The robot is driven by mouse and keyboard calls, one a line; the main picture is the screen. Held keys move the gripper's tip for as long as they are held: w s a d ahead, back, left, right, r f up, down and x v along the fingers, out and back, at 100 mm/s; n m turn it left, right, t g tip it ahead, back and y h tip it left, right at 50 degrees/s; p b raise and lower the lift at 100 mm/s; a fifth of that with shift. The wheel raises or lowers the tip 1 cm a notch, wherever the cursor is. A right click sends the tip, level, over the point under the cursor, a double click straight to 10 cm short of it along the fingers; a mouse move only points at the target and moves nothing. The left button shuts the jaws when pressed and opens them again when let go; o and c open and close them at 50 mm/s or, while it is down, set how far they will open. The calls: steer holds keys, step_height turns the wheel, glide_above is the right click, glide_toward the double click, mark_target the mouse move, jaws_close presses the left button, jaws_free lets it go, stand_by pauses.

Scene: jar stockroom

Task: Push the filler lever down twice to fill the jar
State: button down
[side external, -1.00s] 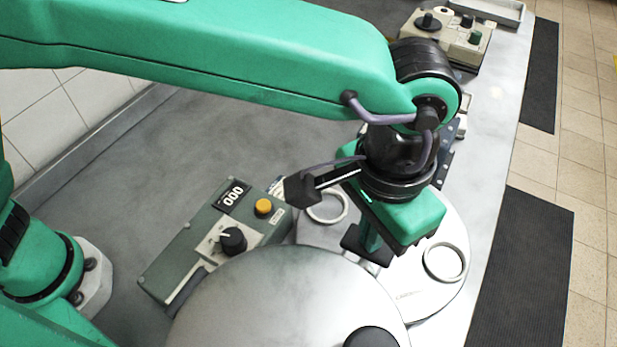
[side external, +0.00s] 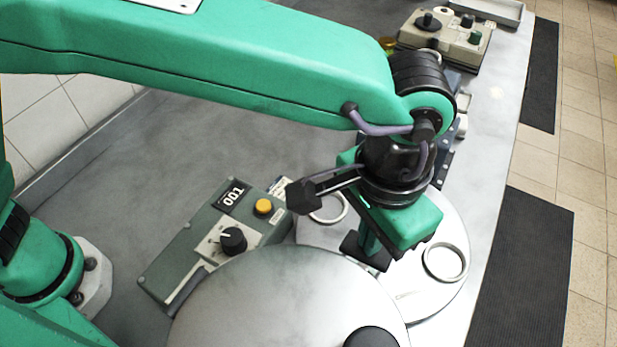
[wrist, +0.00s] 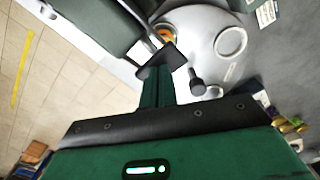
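My gripper (side external: 368,252) points down over the pale round plate (side external: 440,285). Its fingers look shut and empty. In the wrist view my gripper (wrist: 162,62) reaches up the middle, its dark tips together. Just right of the tips a dark lever with a round knob (wrist: 197,86) shows; whether they touch is unclear. In the side view the lever is hidden. An orange patch (wrist: 164,36) inside a ring lies behind the tips, perhaps the jar, mostly covered.
A large metal dome (side external: 270,300) stands in front of the plate. The box carries a yellow button (side external: 263,206) and a black dial (side external: 232,239). An empty ring (side external: 445,262) lies on the plate. A beige device (side external: 445,42) stands at the back. The bench left of the box is clear.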

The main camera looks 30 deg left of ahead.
steer(key=shift+r, duration=3.15)
steer(key=shift+w+f, duration=0.15)
steer(key=shift+f, duration=1.5)
steer(key=shift+w+f, duration=0.1)
steer(key=shift+f, duration=1.55)
steer(key=shift+r, duration=3.3)
